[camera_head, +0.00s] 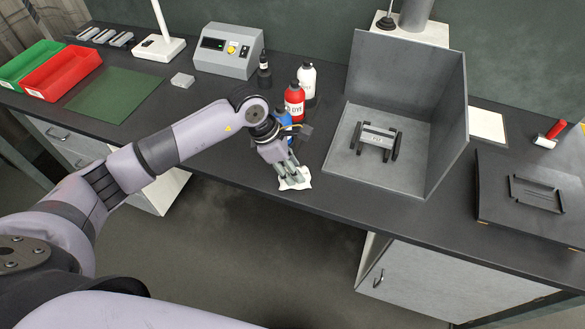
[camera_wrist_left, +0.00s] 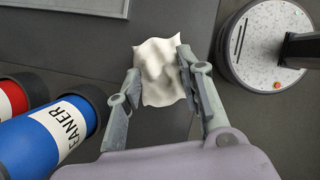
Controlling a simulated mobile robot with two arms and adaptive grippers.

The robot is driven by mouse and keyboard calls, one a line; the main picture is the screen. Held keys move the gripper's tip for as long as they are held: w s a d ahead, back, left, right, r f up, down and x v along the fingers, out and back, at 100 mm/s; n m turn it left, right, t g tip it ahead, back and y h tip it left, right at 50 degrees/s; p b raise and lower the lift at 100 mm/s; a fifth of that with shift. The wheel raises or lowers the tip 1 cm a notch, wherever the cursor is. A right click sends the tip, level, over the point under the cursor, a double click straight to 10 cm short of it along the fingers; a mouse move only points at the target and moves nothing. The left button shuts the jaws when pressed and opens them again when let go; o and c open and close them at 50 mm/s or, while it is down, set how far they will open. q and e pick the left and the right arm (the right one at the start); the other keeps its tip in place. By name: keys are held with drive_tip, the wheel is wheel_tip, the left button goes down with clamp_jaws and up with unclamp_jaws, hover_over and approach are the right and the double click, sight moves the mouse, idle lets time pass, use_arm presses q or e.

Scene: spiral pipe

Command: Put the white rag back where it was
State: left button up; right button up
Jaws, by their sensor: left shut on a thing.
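The white rag (camera_head: 297,183) is at the front edge of the dark bench (camera_head: 235,160), left of the open grey box. My left gripper (camera_head: 289,171) points down at it and is shut on it. In the left wrist view the crumpled rag (camera_wrist_left: 160,65) sits between the two fingers of my left gripper (camera_wrist_left: 158,75). I cannot tell whether the rag touches the bench top or hangs just above it. My right gripper is not in view.
A blue cleaner bottle (camera_wrist_left: 50,135), a red bottle (camera_head: 294,103) and a white bottle (camera_head: 307,80) stand just behind my left gripper. The grey box (camera_head: 410,180) with a metal part (camera_head: 377,138) stands to the right. The bench front between is narrow.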

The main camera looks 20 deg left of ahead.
use_arm(q)
drive_tip(key=shift+f, duration=0.85)
drive_tip(key=o, duration=1)
drive_tip(key=shift+r, duration=0.3)
drive_tip(key=b+v, duration=0.2)
drive_tip(key=v, duration=0.9)
drive_tip(key=shift+a+r, duration=0.2)
drive_tip(key=shift+r, duration=0.1)
